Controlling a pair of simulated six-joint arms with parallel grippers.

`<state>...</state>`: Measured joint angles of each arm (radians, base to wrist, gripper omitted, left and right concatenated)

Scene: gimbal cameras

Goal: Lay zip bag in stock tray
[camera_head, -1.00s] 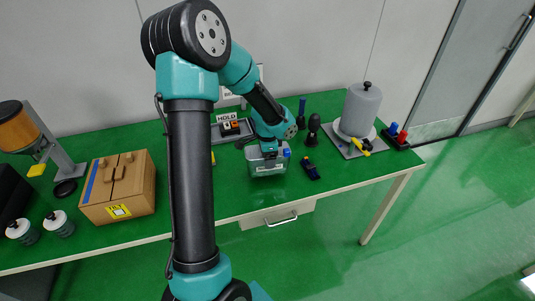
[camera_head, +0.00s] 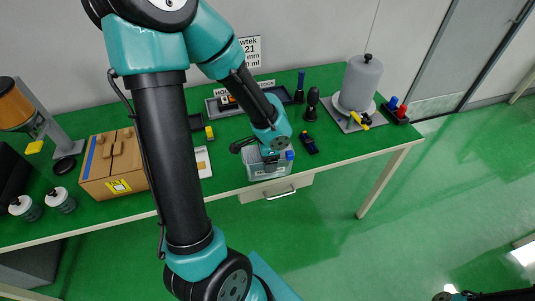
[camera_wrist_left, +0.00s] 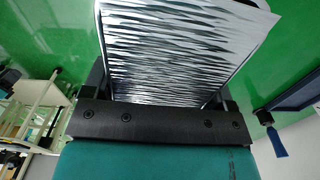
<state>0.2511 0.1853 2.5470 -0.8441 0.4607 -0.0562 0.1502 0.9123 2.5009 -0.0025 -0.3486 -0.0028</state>
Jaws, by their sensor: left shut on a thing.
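The zip bag (camera_head: 270,171) is a clear, greyish flat pouch in the head view. My left gripper (camera_head: 270,158) is shut on it and holds it over the table's front edge. In the left wrist view the bag (camera_wrist_left: 180,48) looks silvery with dark streaks and stands out between the fingers. The stock tray (camera_head: 284,95) is a dark tray at the back of the table, by the STOCK sign (camera_head: 265,85). My left forearm covers part of both. My right gripper does not show clearly.
A grey HOLD tray (camera_head: 214,105) lies left of the stock tray. Dark upright tools (camera_head: 311,104) stand right of it. A dark tool with blue (camera_head: 309,143) lies right of the bag. A cardboard box (camera_head: 112,165) is on the left, a grey canister (camera_head: 360,82) on the right.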

